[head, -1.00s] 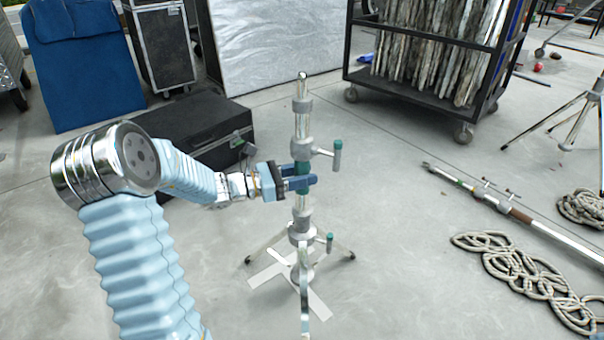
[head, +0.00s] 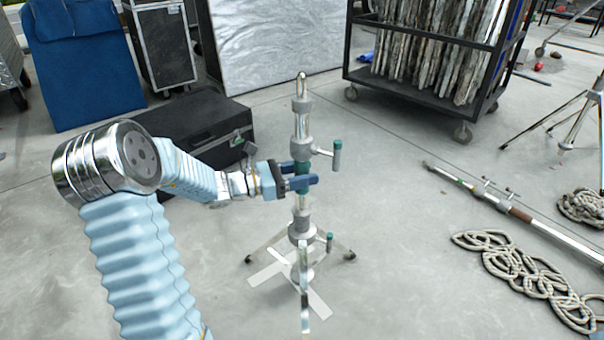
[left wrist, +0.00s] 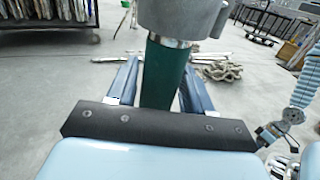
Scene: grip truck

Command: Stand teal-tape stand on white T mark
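The teal-tape stand (head: 301,211) is a chrome stand upright on spread legs, its base over the white T mark (head: 318,303). Parts of the mark show between the legs. My left gripper (head: 303,180) has its blue fingers on either side of the teal-taped part of the pole. In the left wrist view the teal tape (left wrist: 164,75) stands between the fingers with narrow gaps, so the gripper looks open around it. My right gripper (left wrist: 268,135) appears small at the right of the left wrist view; its fingers are unclear.
A black case (head: 200,130) lies behind my left arm. A black cart (head: 420,92) with panels stands at the back. A pole (head: 520,215), coiled ropes (head: 530,275) and a tripod (head: 575,120) are at the right. Floor around the stand is clear.

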